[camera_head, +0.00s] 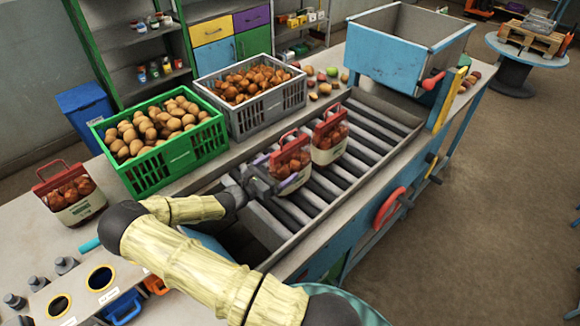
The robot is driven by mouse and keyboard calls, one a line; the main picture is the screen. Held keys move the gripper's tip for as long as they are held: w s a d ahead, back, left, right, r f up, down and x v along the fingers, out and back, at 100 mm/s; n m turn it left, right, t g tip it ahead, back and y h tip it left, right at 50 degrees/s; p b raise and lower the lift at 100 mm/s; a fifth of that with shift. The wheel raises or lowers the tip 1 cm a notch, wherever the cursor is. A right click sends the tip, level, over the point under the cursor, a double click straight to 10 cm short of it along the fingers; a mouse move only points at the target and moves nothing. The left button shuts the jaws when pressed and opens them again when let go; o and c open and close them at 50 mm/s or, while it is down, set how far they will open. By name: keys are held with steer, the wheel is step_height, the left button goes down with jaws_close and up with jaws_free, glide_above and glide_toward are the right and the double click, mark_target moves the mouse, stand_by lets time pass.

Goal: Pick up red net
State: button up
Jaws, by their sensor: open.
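Two red net bags of onions with red handles stand upright on the roller conveyor. The nearer red net (291,160) is right beside my gripper (274,173); the farther red net (330,133) stands just behind it, to the right. A third red net (70,194) with a pale label band stands on the table at the left. My gripper is open, reaching in from the lower left at the nearer net's left side. Its fingers partly cover the lower part of that net, and I cannot tell whether they touch it.
A green crate of potatoes (187,163) and a grey crate of onions (290,99) stand behind the conveyor (375,130). A blue hopper (385,61) rises at its far end. Loose produce lies near the grey crate. Bare rollers lie right of the nets.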

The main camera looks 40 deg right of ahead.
steer(key=d, duration=0.2)
steer(key=d+p, duration=0.1)
steer(key=shift+w+d, duration=0.15)
steer(key=shift+w, duration=0.1)
steer(key=c, duration=1.7)
steer(key=shift+c, duration=0.5)
steer(key=shift+r, duration=0.15)
step_height(320, 180, up, 10)
steer(key=b, duration=0.2)
steer(key=shift+b, duration=0.35)
